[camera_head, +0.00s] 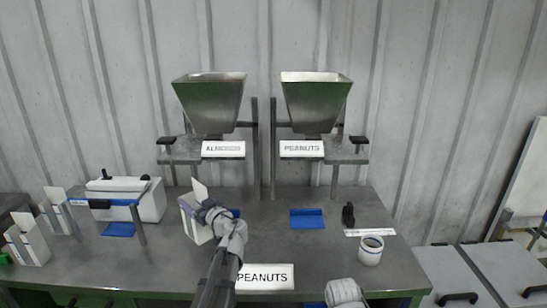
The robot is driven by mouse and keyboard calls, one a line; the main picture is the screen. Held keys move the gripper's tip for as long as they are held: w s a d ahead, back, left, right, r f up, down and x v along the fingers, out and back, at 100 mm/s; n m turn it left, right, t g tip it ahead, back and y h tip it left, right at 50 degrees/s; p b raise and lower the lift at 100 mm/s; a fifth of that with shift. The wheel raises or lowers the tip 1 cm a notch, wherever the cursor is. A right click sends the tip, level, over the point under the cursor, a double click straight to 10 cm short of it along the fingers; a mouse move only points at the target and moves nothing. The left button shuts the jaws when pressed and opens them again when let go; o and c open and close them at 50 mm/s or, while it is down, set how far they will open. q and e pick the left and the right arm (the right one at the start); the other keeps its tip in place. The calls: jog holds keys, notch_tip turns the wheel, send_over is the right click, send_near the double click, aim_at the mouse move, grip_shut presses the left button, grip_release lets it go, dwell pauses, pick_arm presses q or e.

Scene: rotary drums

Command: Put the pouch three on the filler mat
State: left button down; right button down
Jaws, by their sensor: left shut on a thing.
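My left gripper (216,212) is shut on a white, box-like pouch (195,222) with a raised flap. The pouch is upright over the table's middle, below the almonds hopper; I cannot tell if it touches the table. A blue mat (236,212) shows just behind my left gripper, mostly hidden. Another blue mat (307,222) lies bare below the peanuts hopper. Two more white pouches stand at the far left, one nearer (29,246) and one farther back (56,216). A pale link of my right arm shows at the bottom edge; its gripper is not visible.
Metal hoppers, almonds (209,103) and peanuts (317,104), stand on frames behind. A white machine (150,200) is at left, with a blue mat (118,230) before it. A tape roll (370,251) and black object (348,214) are at right. A "PEANUTS" card (265,277) lies in front.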

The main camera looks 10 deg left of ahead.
aim_at(200, 234)
pick_arm(q)
jog(key=shift+r, duration=0.15)
dwell(0.7)
notch_tip(200, 234, down, 10)
jog(key=b, duration=1)
